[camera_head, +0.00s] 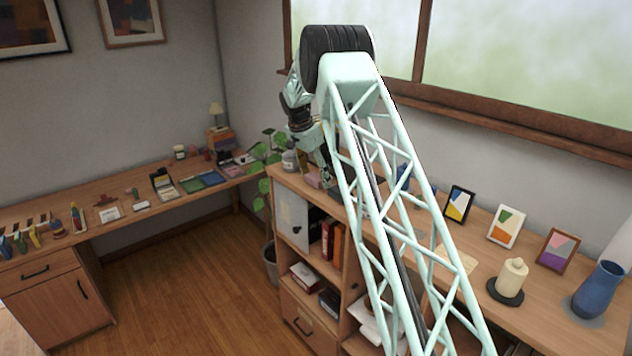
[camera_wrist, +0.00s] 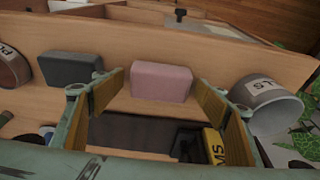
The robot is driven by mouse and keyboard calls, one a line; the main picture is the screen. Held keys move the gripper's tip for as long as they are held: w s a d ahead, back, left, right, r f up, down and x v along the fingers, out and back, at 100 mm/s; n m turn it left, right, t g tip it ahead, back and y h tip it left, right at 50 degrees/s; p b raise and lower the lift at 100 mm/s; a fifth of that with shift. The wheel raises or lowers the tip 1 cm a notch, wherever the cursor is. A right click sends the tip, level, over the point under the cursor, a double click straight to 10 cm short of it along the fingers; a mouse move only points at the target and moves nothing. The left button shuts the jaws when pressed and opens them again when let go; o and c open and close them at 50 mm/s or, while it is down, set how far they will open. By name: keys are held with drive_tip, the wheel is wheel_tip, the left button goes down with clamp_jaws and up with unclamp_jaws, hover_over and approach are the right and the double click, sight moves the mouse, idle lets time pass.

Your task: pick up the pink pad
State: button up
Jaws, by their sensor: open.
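The pink pad (camera_wrist: 161,82) is a small block with rounded edges on the wooden cabinet top (camera_wrist: 218,55), in the middle of the wrist view. My gripper (camera_wrist: 163,88) is open, with one finger on each side of the pad in that view. I see no contact between the fingers and the pad. In the head view, part of the pink pad (camera_head: 313,180) shows beside my arm at the cabinet's far left end. My gripper (camera_head: 318,160) is above that end there, mostly hidden by my arm.
A dark grey block (camera_wrist: 70,68) lies left of the pad, and a lettered grey pot (camera_wrist: 268,100) stands at right. A yellow lettered item (camera_wrist: 213,147) sits near the right finger. A plant (camera_head: 262,160) stands beside the cabinet. Picture frames (camera_head: 507,226) line the cabinet's back.

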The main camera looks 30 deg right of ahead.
sight(315, 176)
drive_tip(key=shift+c, duration=0.7)
drive_tip(key=c, duration=0.7)
drive_tip(key=shift+c, duration=0.2)
wheel_tip(315, 176, up, 10)
drive_tip(key=b, duration=0.1)
idle(0.4)
